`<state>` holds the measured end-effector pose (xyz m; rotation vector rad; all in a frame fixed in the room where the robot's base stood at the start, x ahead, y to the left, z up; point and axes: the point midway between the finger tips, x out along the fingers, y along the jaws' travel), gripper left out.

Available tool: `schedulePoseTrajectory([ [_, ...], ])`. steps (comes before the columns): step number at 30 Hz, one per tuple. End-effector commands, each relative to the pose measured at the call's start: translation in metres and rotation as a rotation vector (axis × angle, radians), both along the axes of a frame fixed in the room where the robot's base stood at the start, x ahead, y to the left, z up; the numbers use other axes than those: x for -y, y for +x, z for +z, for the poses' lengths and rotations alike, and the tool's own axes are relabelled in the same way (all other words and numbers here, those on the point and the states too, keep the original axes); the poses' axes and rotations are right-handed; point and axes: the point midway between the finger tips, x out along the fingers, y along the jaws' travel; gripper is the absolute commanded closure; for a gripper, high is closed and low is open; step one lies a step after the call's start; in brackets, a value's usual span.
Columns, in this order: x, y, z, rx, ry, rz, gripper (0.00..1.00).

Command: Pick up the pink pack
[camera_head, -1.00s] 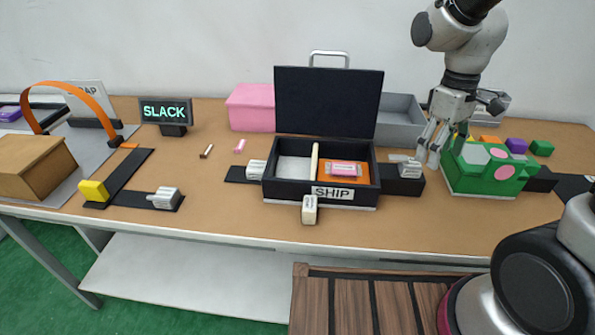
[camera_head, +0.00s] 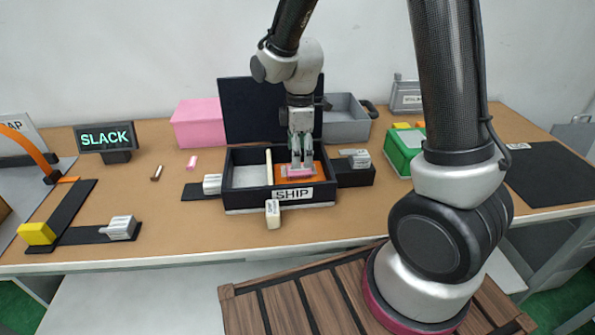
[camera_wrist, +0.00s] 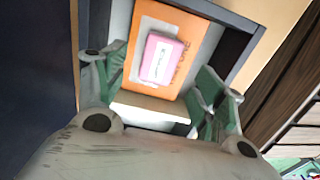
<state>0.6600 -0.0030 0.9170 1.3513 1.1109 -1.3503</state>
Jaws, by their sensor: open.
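The pink pack (camera_head: 300,171) lies on an orange panel (camera_head: 281,172) in the right compartment of the black SHIP box (camera_head: 243,204). In the wrist view the pack (camera_wrist: 161,59) has a white label and shows between the fingers. My gripper (camera_head: 301,166) points down into that compartment, right over the pack. In the wrist view my gripper (camera_wrist: 165,92) is open, with a green-grey finger on each side. Whether the fingers touch the pack I cannot tell.
The box's black lid (camera_head: 240,110) stands open behind. A light divider (camera_head: 269,167) splits the box. A pink box (camera_head: 199,123) and a grey bin (camera_head: 346,118) stand behind, a green box (camera_head: 402,150) to the right. White-tagged levers flank the box.

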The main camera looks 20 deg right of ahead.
Motion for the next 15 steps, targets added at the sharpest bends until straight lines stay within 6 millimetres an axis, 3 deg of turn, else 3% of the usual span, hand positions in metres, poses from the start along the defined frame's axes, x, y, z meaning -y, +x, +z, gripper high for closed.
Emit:
schedulePoseTrajectory([
  [7, -0.003, 0.0, -0.038, -0.003, -0.001, -0.002, 0.3],
  [15, -0.003, 0.0, -0.045, 0.0, 0.0, -0.002, 0.3],
])
